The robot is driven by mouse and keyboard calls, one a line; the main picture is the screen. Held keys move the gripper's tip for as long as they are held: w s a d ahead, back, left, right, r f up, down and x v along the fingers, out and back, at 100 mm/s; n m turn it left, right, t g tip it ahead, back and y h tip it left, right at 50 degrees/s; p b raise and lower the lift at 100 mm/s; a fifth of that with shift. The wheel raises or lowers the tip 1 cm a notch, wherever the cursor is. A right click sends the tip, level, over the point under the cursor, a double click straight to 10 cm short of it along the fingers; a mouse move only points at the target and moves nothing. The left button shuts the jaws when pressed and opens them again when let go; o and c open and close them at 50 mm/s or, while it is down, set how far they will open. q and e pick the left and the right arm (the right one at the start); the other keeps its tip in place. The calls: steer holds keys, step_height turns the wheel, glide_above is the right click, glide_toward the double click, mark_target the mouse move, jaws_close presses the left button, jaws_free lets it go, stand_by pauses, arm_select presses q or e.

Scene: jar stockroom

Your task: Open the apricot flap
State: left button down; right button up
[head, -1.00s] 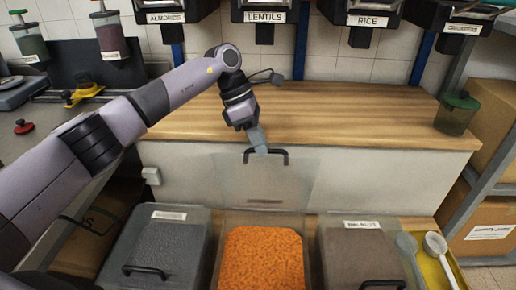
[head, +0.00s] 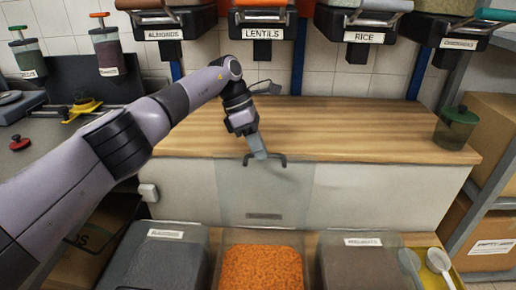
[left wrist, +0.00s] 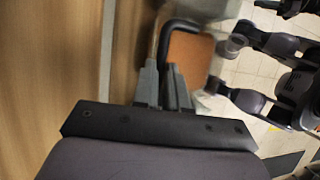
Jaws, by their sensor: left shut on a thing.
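The apricot flap (head: 235,192) is a clear panel standing raised, about upright, behind the middle bin. The dark handle (head: 281,161) is along its top edge, and a label (head: 264,216) shows low on it. The bin (head: 228,243) below is uncovered, with orange apricot pieces (head: 262,268) in view. My left gripper (head: 259,155) reaches down from above and is shut on the handle. In the left wrist view, the fingers (left wrist: 163,86) meet the dark handle (left wrist: 181,28), with an orange patch (left wrist: 187,55) beyond. My right gripper is not seen clearly.
Closed bins stand left (head: 158,262) and right (head: 365,268) of the apricot bin. A wooden counter (head: 350,130) lies behind the flap, with a green-lidded jar (head: 456,128) at its right end. Labelled dispensers (head: 262,28) hang above. A scoop (head: 439,262) lies at lower right.

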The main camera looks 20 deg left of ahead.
arm_select(q)
steer(key=shift+s+a+f, duration=0.1)
steer(key=shift+s+f, duration=0.05)
steer(key=shift+f, duration=0.6)
steer(key=c, duration=1.5)
jaws_free()
steer(key=o, duration=0.3)
steer(key=shift+f, duration=0.1)
steer(key=shift+o, duration=0.2)
steer(key=shift+w, duration=0.2)
steer(key=shift+r, duration=0.25)
steer(key=p+v, duration=0.1)
steer(key=v, duration=0.6)
